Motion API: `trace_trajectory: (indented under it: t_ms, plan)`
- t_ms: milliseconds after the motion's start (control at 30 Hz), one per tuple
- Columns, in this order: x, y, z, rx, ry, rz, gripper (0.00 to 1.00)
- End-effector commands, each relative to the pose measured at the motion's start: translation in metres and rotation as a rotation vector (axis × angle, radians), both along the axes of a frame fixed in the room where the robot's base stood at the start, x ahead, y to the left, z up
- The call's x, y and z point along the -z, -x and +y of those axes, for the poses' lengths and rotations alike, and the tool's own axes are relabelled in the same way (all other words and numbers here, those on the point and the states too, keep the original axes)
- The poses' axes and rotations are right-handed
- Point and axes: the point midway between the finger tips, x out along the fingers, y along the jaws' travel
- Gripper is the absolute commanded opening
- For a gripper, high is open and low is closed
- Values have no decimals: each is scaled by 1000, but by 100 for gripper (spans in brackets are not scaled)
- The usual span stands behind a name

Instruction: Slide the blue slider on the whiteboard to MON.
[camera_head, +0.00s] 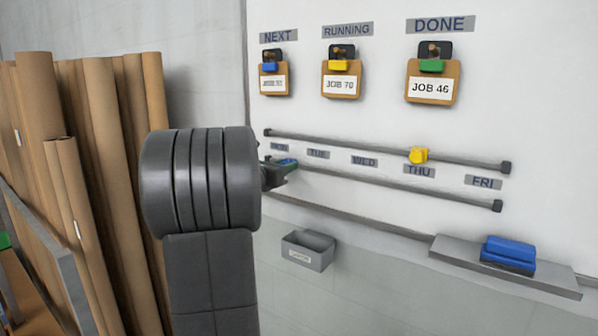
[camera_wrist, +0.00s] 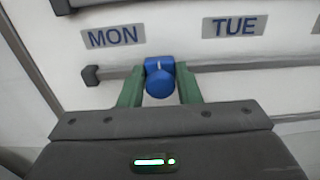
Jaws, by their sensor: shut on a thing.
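The blue slider (camera_wrist: 160,80) sits on the lower rail (camera_wrist: 235,66) of the whiteboard (camera_head: 545,130). My gripper (camera_wrist: 160,72) is shut on it, with a green finger on each side. In the wrist view the slider is just right of the MON label (camera_wrist: 113,37), below the gap between MON and the TUE label (camera_wrist: 235,26). The rail's left end cap (camera_wrist: 91,76) is left of the slider. In the head view my gripper (camera_head: 284,164) is near MON and TUE, and the slider is mostly hidden there.
A yellow slider (camera_head: 418,155) sits on the upper rail above THU. Job boards hang above the rails. A grey bin (camera_head: 308,250) and a ledge (camera_head: 465,260) with a blue eraser (camera_head: 508,254) are below. Brown rolls (camera_head: 100,130) stand at the left.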

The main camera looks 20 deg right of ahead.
Motion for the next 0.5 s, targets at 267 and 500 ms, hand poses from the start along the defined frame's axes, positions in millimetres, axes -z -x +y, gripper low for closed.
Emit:
trace_trajectory:
  t_ms: [267, 500]
  plan:
    - [0, -7, 6, -1, 1, 0, 0]
    - [0, -6, 5, -1, 1, -1, 36]
